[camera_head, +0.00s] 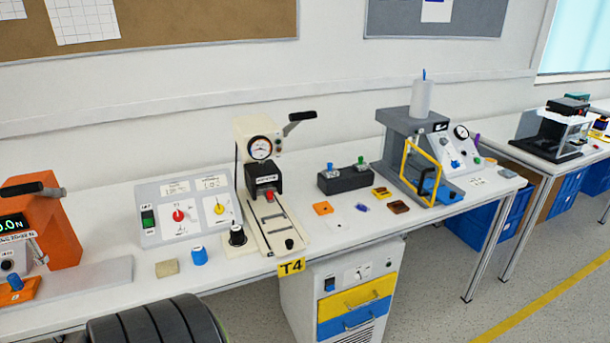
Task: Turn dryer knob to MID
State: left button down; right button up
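A grey-white cabinet (307,305) stands under the front of the table. Its upper panel has a dark rocker switch (330,284) and a small rotary knob (359,273) with faint marks around it. No readable label shows which unit is the dryer, and the knob's setting is too small to read. A control box on the table has a red knob (178,215) and a yellow knob (219,208); their settings are also unclear. Neither of my grippers is in view.
The white table (120,215) carries a cream press (258,140), an orange device (45,215) and a grey machine (408,120). The cabinet has a yellow drawer (357,299) and a blue drawer (345,324). A dark ribbed object (155,322) is at the bottom. Floor at right is clear.

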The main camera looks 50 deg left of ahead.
aim_at(360, 277)
jog(key=u, duration=1.55)
